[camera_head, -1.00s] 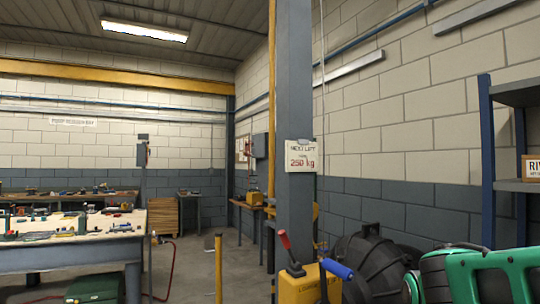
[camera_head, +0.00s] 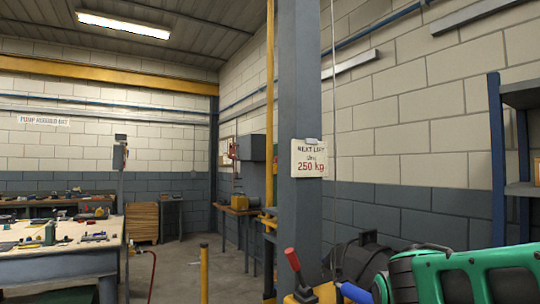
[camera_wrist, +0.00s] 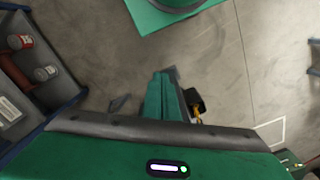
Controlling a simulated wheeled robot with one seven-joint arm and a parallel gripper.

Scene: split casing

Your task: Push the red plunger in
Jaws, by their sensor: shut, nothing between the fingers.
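No red plunger can be made out for certain in either view. A red-handled lever (camera_head: 292,259) stands up at the bottom centre of the head view, on a yellow unit beside a blue grip (camera_head: 355,293). I cannot tell whether it is the plunger. My gripper (camera_wrist: 163,78) shows in the wrist view as shut green fingers, with nothing held, above the concrete floor. My green arm fills the lower right of the head view, and its gripper end is out of that picture.
A steel column (camera_head: 296,120) with a 250 kg sign (camera_head: 308,158) stands close ahead. A cluttered workbench (camera_head: 60,262) is at left, a yellow post (camera_head: 204,272) near it. A shelf rack (camera_head: 497,160) stands at right. The wrist view shows a bin with red cans (camera_wrist: 20,42).

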